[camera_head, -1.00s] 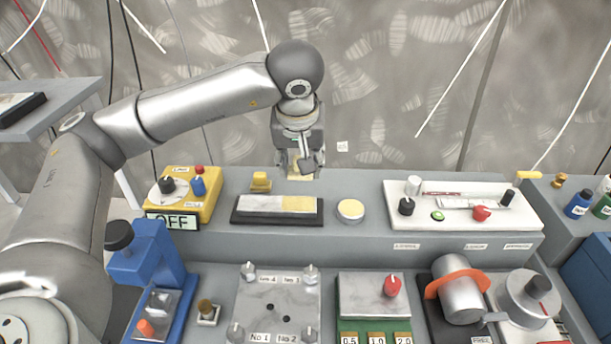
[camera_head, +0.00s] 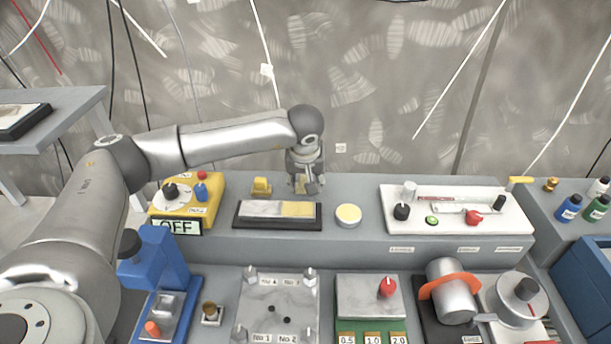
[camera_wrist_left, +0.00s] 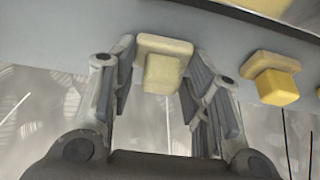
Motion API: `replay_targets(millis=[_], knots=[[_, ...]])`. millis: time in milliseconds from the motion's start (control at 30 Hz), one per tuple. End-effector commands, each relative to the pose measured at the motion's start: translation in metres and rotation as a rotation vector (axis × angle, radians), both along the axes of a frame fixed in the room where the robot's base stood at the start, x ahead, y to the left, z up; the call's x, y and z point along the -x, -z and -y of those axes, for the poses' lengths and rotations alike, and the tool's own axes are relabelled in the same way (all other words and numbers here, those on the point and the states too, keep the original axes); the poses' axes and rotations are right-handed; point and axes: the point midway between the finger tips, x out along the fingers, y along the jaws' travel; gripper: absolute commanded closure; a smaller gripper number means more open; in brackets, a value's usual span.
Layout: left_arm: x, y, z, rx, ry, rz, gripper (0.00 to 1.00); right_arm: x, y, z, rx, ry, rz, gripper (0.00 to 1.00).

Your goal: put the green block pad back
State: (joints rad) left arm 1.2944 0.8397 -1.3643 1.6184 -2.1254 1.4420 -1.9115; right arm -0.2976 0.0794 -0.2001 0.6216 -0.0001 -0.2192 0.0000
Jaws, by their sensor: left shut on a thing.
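A pale yellow block pad (camera_wrist_left: 163,70), with a wide flat plate and a smaller knob, sits between the fingers of my left gripper (camera_wrist_left: 164,92) in the left wrist view. No pad looks green. In the head view my left gripper (camera_head: 306,189) is shut on this pad, low at the rear of the grey console, just behind the pale yellow half of a dark-framed tray (camera_head: 262,225). Fingers hide most of the pad there; I cannot tell whether it touches the console. A similar yellow block (camera_head: 261,187) stands to the left, also in the wrist view (camera_wrist_left: 277,84). My right gripper is not in view.
A yellow box with knobs (camera_head: 186,202) and an OFF sign stands left of the tray. A round pale yellow disc (camera_head: 348,216) lies right of it. A white panel (camera_head: 456,208) with knobs is farther right. A blue device (camera_head: 156,265) stands front left.

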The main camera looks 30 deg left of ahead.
Motion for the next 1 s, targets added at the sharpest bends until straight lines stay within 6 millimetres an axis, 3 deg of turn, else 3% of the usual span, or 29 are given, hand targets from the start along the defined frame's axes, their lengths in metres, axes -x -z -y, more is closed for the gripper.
replay_targets(millis=[300, 333, 500, 800, 1000], knots=[[0.0, 0.005, 0.0, 0.0, 0.0, 0.0, 0.75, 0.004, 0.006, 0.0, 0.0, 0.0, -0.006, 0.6], [0.0, 0.004, 0.0, 0.0, 0.0, 0.0, 0.54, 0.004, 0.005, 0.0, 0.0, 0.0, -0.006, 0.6], [0.0, 0.003, 0.0, 0.0, 0.0, 0.0, 0.35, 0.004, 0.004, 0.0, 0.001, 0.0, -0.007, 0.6], [0.0, 0.002, 0.0, 0.0, 0.0, 0.0, 0.35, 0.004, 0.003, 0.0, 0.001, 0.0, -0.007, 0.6], [0.004, -0.014, 0.003, 0.002, 0.0, 0.003, 0.35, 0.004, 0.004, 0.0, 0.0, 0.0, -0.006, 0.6]])
